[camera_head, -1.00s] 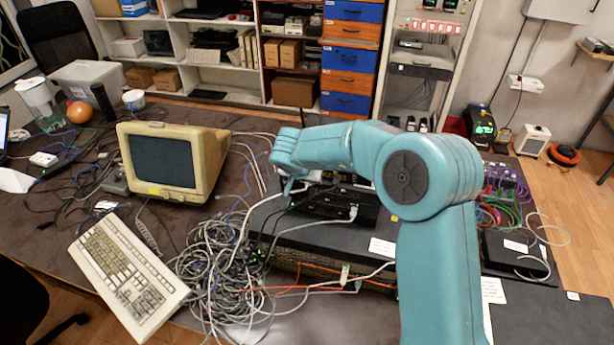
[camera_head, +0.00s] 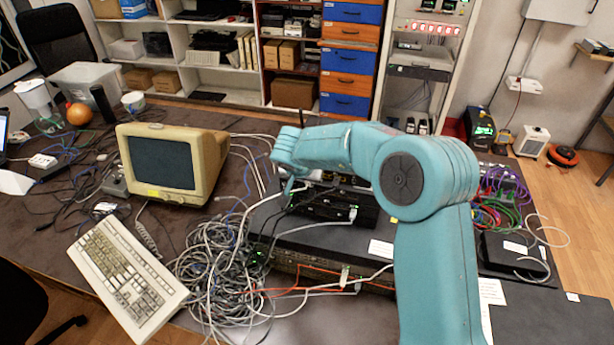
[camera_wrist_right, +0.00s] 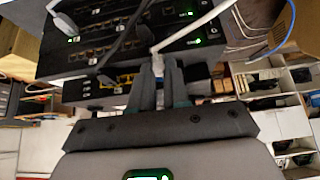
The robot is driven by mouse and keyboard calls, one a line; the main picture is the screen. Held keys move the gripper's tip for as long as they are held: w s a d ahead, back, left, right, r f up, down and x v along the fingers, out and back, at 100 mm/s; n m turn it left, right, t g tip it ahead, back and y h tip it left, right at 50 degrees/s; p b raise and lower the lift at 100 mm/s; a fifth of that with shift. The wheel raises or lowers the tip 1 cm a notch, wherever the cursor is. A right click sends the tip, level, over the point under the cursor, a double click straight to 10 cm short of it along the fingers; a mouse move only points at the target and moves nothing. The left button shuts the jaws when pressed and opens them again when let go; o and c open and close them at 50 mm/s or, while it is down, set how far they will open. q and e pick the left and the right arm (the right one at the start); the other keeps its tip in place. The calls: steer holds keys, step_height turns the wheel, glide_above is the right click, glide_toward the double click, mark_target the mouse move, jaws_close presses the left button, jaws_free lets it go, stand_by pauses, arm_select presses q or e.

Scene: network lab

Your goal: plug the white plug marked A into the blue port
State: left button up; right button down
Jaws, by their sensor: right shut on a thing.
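My right gripper (camera_wrist_right: 160,82) is closed around the end of a white cable (camera_wrist_right: 195,28), in front of a stack of black network devices (camera_wrist_right: 105,45). The plug is mostly hidden between the fingers; no letter A can be read. In the head view, my right gripper (camera_head: 289,186) is small and partly hidden beside the stack (camera_head: 335,205). Yellow-marked ports (camera_wrist_right: 125,79) show to the left of the fingers in the wrist view. I cannot make out a blue port in either view. My left gripper is out of view.
Another white cable end (camera_head: 354,213) sits at the front of the stack. A tangle of grey cables (camera_head: 215,270), a beige keyboard (camera_head: 128,277) and an old monitor (camera_head: 172,162) stand to the left. Purple and green cables (camera_head: 497,195) lie at the right.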

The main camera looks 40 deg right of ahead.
steer(key=shift+w+d, duration=0.15)
steer(key=shift+d, duration=0.1)
stand_by(0.6)
steer(key=c, duration=1)
jaws_free()
steer(key=shift+c, duration=0.2)
steer(key=v, duration=1.6)
steer(key=shift+r, duration=0.15)
steer(key=shift+a, duration=0.1)
